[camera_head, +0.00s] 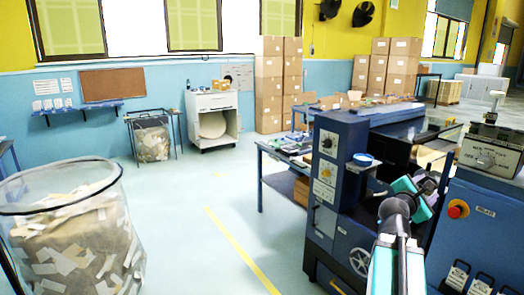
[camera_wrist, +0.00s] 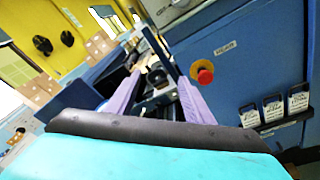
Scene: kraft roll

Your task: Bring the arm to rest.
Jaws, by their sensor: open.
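My gripper (camera_wrist: 159,76) shows in the wrist view with its two pale purple fingers apart and nothing held between them. Past the fingers are dark machine parts and the front of a blue cabinet (camera_wrist: 240,60). In the head view my arm reaches up from the lower right, and my gripper (camera_head: 428,184) is at its far end, small and partly hidden by the arm. It is in front of the gap between the blue machine (camera_head: 328,190) and the blue cabinet (camera_head: 480,235). I cannot tell how close the fingers are to either.
A red emergency button (camera_head: 458,209) sticks out of the cabinet, near the arm. A clear bin of paper scraps (camera_head: 75,240) stands at the left. Stacked cartons (camera_head: 280,85) stand at the back wall. The pale floor (camera_head: 180,215) between bin and machine is clear.

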